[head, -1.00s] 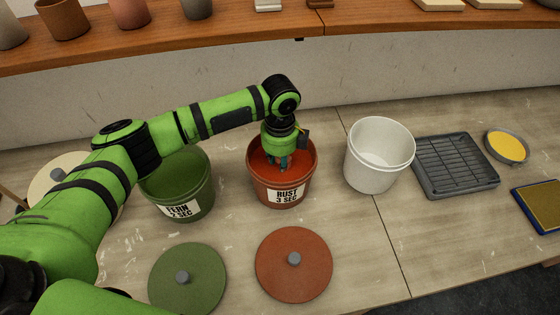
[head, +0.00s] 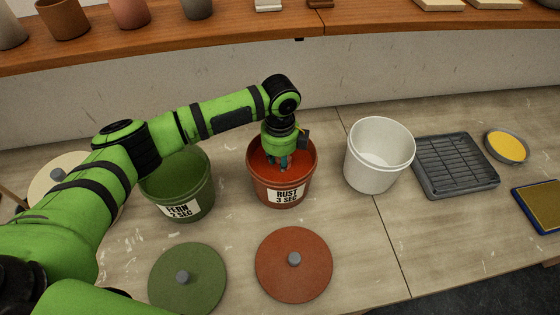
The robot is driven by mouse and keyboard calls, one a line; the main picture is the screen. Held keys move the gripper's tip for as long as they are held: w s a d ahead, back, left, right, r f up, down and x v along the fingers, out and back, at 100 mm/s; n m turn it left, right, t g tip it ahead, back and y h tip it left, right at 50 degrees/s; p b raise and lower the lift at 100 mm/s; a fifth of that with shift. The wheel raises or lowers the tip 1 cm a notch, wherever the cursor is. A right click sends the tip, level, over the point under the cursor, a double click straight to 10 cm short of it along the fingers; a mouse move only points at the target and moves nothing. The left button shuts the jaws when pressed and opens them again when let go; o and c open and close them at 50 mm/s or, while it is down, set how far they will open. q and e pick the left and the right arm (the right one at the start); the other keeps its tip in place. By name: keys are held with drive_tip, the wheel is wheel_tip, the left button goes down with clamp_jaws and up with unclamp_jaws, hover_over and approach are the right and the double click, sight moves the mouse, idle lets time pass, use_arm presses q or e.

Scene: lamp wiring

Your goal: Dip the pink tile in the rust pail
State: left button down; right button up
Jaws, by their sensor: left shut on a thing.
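The rust pail (head: 262,188) stands open on the table, labelled "RUST 3 SEC", with rust-red liquid inside. My left gripper (head: 281,164) points down into the mouth of this pail, its fingertips low near the liquid. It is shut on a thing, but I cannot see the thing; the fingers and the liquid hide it. The pink tile does not show anywhere in view. My right gripper is not in view.
A green fern pail (head: 205,190) stands left of the rust pail, partly behind my arm. A white bucket (head: 366,178), a dark rack tray (head: 456,165) and a yellow dish (head: 507,147) are to the right. Green (head: 205,285) and rust lids (head: 293,275) lie in front.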

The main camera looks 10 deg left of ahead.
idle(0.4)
use_arm(q)
wheel_tip(320, 180, up, 5)
drive_tip(key=p, duration=0.5)
drive_tip(key=shift+f, duration=0.2)
drive_tip(key=shift+r, duration=0.75)
drive_tip(key=shift+r, duration=0.15)
drive_tip(key=shift+r, duration=2.4)
